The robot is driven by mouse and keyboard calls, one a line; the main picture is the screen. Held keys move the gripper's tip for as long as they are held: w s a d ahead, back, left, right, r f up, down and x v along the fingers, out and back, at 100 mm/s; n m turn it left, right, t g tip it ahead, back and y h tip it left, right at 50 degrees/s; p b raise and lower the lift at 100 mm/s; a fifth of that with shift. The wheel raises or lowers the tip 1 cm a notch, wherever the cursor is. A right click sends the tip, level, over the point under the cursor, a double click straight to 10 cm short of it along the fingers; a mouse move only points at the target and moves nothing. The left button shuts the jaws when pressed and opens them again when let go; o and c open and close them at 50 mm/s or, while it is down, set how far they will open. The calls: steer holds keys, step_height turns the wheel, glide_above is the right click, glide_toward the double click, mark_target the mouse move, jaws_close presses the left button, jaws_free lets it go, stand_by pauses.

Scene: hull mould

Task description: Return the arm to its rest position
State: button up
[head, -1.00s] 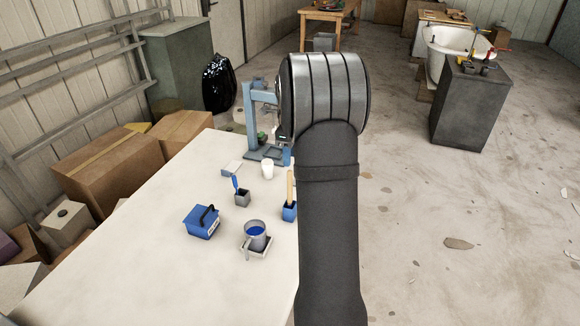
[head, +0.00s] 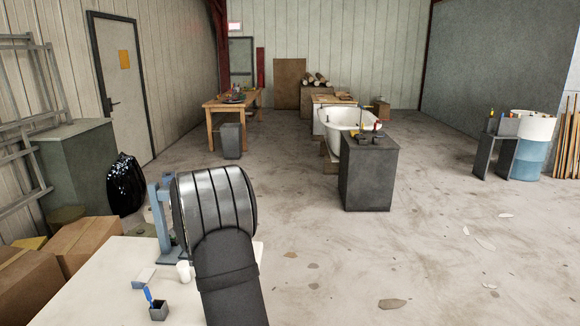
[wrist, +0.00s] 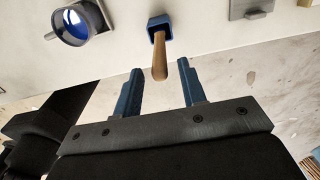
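In the head view my arm rises at the lower middle, over the right edge of the white table (head: 95,285). My gripper is not visible in the head view.
On the table are a blue press-like stand (head: 162,215), a white cup (head: 183,271) and a grey pot with a blue-handled tool (head: 158,311). The wrist view shows a mug with blue contents (wrist: 76,22). Open floor (head: 330,270) lies right of the table.

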steer(key=shift+f, duration=0.8)
step_height(320, 180, up, 9)
steer(key=shift+f, duration=0.2)
step_height(320, 180, down, 12)
steer(key=shift+f, duration=0.25)
step_height(320, 180, up, 10)
steer(key=shift+r, duration=0.25)
steer(key=s+a+r, duration=0.2)
steer(key=s+a, duration=0.1)
steer(key=s, duration=0.4)
steer(key=s+a+r, duration=0.2)
steer(key=s+a, duration=0.1)
steer(key=s, duration=0.5)
step_height(320, 180, down, 7)
steer(key=shift+f, duration=0.15)
